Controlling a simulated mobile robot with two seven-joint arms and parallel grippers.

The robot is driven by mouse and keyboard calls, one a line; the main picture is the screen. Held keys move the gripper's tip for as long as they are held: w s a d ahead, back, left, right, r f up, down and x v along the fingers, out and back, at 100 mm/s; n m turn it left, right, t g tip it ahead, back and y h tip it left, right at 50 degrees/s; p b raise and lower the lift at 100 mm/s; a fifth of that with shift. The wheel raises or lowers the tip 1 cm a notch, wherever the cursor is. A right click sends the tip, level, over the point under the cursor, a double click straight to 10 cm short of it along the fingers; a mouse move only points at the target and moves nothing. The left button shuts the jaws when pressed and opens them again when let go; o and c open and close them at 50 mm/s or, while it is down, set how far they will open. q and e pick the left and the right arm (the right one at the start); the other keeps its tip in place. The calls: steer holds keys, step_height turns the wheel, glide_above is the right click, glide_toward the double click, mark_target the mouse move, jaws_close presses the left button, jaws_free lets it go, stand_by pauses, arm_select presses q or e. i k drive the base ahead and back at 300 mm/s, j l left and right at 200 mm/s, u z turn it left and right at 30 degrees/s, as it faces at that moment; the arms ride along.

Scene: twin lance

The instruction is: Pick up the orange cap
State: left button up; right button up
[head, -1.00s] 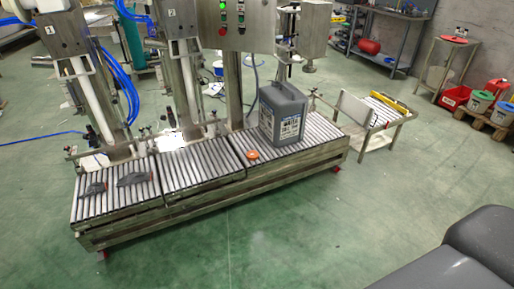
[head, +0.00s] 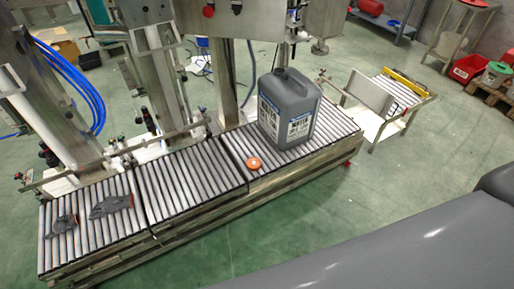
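The orange cap (head: 253,163) lies flat on the roller conveyor (head: 190,184), near its front edge. It is just to the left of the grey jerrycan (head: 288,108), which stands upright on the rollers with a blue and white label. The cap and the jerrycan are apart. A large grey rounded shape, likely part of my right arm, fills the lower right. Neither of my grippers can be seen, and nothing touches the cap.
Two dark grey tools (head: 110,205) lie on the left end of the conveyor. Steel columns and a guide rail stand along its back. A small side table (head: 385,100) is beyond its right end. Green floor in front is open.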

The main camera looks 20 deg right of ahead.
mark_target(254, 164)
steer(key=i+z, duration=0.15)
steer(key=i, duration=0.45)
steer(key=i+j+z, duration=0.1)
steer(key=i, duration=0.5)
